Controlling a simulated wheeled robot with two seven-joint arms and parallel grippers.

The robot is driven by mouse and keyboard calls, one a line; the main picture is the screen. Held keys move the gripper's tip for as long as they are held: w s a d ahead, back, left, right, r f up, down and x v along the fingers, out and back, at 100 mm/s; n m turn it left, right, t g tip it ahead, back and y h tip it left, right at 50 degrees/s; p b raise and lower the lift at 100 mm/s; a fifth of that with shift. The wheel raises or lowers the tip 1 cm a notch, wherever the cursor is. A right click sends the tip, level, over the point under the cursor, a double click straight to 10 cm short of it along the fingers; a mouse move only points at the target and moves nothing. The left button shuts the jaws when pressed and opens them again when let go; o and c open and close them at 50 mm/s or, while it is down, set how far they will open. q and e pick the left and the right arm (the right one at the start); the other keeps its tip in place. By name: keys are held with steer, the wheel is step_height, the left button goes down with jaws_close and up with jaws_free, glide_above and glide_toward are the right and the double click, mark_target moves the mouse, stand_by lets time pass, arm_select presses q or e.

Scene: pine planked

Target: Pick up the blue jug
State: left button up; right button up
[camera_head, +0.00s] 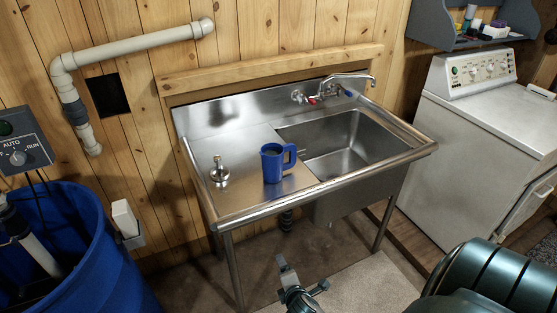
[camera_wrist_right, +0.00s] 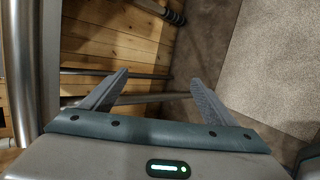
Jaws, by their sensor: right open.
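The blue jug (camera_head: 271,164) stands upright on the steel drainboard, left of the sink basin, with its handle toward the basin. My right gripper (camera_head: 302,275) is below and in front of the sink's front edge, apart from the jug. In the right wrist view, the same gripper (camera_wrist_right: 159,78) is open with nothing between its fingers. The jug does not show in that view. My left gripper is not in view.
The steel sink unit (camera_head: 245,205) has a raised front rim and legs. A soap dispenser (camera_head: 219,172) stands left of the jug, and a tap (camera_head: 320,95) is behind the basin. A white washer (camera_head: 485,145) stands right, a blue barrel (camera_head: 95,270) left.

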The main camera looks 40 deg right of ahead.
steer(key=shift+w+d+r+n+t+h+p, duration=0.2)
steer(key=shift+w+d+r+n+t+h, duration=0.7)
steer(key=shift+w+r+n, duration=2.3)
steer(key=shift+w+d+r+n+t+h+p, duration=0.15)
steer(key=shift+w+d+r+n+t, duration=1.45)
steer(key=shift+r, duration=3.05)
steer(key=shift+w+d+r+n+t+h+p, duration=0.2)
steer(key=shift+w+d+r+n+t+h, duration=0.5)
steer(key=shift+w+d+r+n, duration=1.9)
steer(key=shift+n, duration=0.6)
steer(key=s+a+r, duration=0.2)
steer(key=shift+r, duration=0.4)
